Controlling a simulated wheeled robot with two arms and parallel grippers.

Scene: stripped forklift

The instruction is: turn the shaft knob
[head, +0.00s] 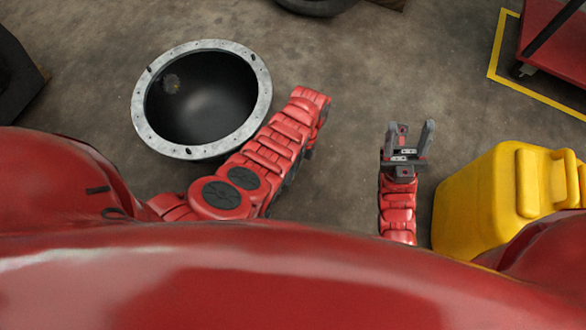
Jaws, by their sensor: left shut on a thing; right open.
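My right gripper (410,140) is right of the middle, above the concrete floor. Its two grey fingers stand apart with nothing between them. My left arm reaches from the left to the upper middle, where its red wrist bends down and away. My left gripper's fingers are hidden behind that arm, so I cannot see what they touch. I cannot make out a shaft knob. A black bowl-shaped housing (205,105) with a grey bolted flange lies left of my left arm. A small brownish round spot shows inside the bowl.
A yellow canister (490,200) stands at the right, close to my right arm. A red cart (560,45) is at the upper right beside a yellow floor line. A dark tyre-like object (315,4) is at the top edge. Floor between my arms is clear.

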